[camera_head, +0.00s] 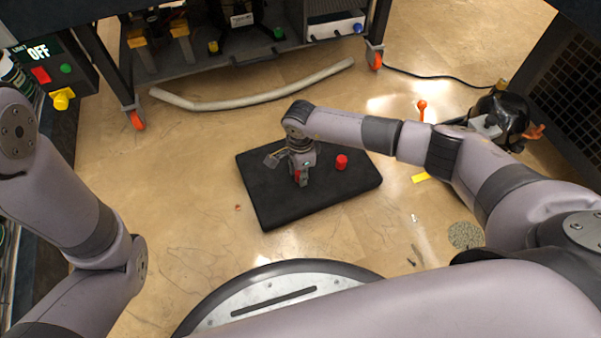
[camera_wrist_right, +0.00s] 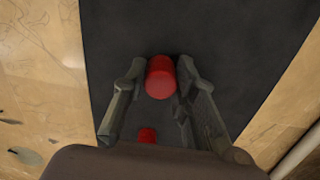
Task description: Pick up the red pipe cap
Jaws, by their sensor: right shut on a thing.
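Two red caps show. One red cap (camera_wrist_right: 160,77) sits between the two fingertips of my right gripper (camera_wrist_right: 158,88), with a finger against each side; in the head view it shows as a small red patch (camera_head: 297,176). My right gripper (camera_head: 301,179) points down over the left-middle part of a black mat (camera_head: 270,207) and is shut on this cap. I cannot tell whether the cap touches the mat. The other red cap (camera_head: 342,161) stands on the mat to the right of the gripper; a red thing (camera_wrist_right: 147,135) also shows lower between the fingers. My left gripper is out of view.
A grey curved pipe (camera_head: 255,101) lies on the floor behind the mat. A wheeled cart (camera_head: 240,64) stands at the back. A dark pump-like thing (camera_head: 500,117) with an orange handle is at the right. Floor left of the mat is mostly clear.

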